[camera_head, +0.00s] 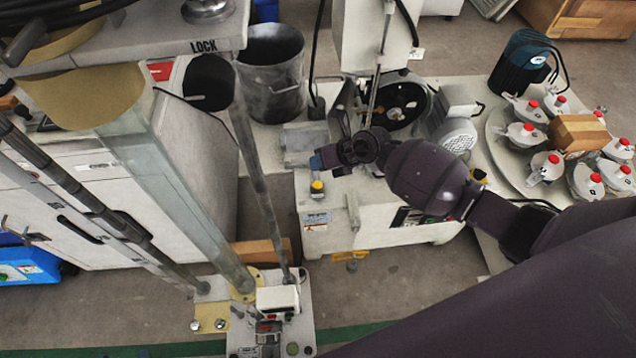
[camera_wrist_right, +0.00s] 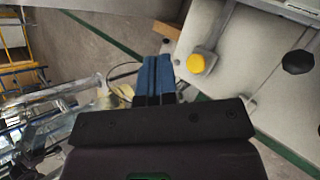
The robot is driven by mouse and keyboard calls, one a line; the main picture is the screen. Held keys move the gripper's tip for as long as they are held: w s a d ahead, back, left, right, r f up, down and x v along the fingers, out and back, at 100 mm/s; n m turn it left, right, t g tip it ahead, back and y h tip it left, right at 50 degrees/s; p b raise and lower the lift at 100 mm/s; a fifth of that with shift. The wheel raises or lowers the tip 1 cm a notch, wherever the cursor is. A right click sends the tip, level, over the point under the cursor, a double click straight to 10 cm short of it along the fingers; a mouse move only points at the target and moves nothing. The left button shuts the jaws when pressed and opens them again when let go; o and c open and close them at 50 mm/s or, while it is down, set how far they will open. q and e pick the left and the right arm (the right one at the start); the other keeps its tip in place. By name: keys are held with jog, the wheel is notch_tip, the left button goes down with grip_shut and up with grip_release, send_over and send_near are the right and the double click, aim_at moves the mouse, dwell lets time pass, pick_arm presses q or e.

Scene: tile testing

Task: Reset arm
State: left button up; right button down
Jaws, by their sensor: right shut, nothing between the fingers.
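My dark right arm comes in from the right in the head view and reaches over a white machine (camera_head: 385,212). My right gripper (camera_head: 318,162) points left, above the machine's left part, near a yellow button (camera_head: 317,187). In the right wrist view the blue fingers of the gripper (camera_wrist_right: 154,75) are together and hold nothing. The yellow button (camera_wrist_right: 196,63) shows to the right of the fingers, apart from them. My left gripper is not in view.
A round plate with several red-topped pots (camera_head: 546,165) stands at the right. A grey bucket (camera_head: 271,72) is at the back. A tall metal column (camera_head: 180,180) stands at the left. Open floor (camera_head: 400,285) shows in front of the machine.

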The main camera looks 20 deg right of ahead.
dwell(0.6)
